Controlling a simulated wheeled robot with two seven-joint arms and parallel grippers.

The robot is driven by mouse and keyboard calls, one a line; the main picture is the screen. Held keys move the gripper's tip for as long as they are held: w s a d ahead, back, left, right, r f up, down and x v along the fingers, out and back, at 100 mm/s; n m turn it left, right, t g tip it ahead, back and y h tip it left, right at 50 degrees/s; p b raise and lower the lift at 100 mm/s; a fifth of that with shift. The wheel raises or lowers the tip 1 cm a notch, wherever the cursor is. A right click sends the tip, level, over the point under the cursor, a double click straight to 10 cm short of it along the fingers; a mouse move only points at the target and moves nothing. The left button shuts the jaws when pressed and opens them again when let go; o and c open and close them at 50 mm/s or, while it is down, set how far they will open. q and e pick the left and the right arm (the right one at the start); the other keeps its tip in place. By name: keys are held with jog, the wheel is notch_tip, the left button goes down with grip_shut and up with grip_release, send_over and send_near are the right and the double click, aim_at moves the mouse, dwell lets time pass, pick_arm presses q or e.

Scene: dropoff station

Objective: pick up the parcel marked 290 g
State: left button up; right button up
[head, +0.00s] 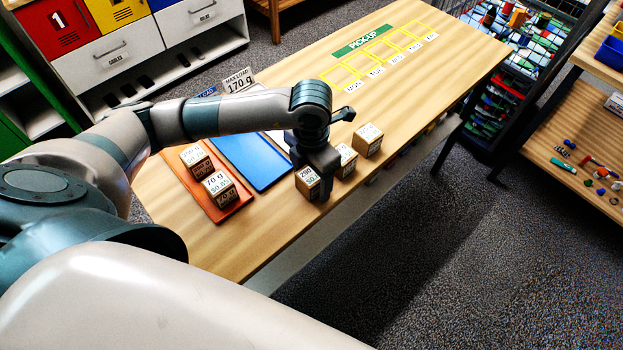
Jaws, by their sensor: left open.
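The parcel whose label appears to read 290 (307,184) is a small brown box with a white label, near the table's front edge. My left gripper (317,178) is directly over it, pointing down, with one finger along its right side. The jaws are open; the far finger is hidden, so I cannot tell whether they touch the parcel. Two more labelled parcels stand just to the right, a near one (345,160) and a farther one (368,140). Their weights are too small to read surely. My right gripper is not in view.
A red-brown tray (227,209) holds two parcels (196,158) (219,189). A blue tray (251,162) beside it is empty where visible. A "MAX LOAD 170 g" sign (240,82) stands behind. The yellow-marked PICK-UP area (376,58) at the table's far end is clear.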

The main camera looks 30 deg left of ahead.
aim_at(312, 174)
pick_arm(q)
jog(key=shift+c, duration=0.3)
jog(key=c, duration=1.3)
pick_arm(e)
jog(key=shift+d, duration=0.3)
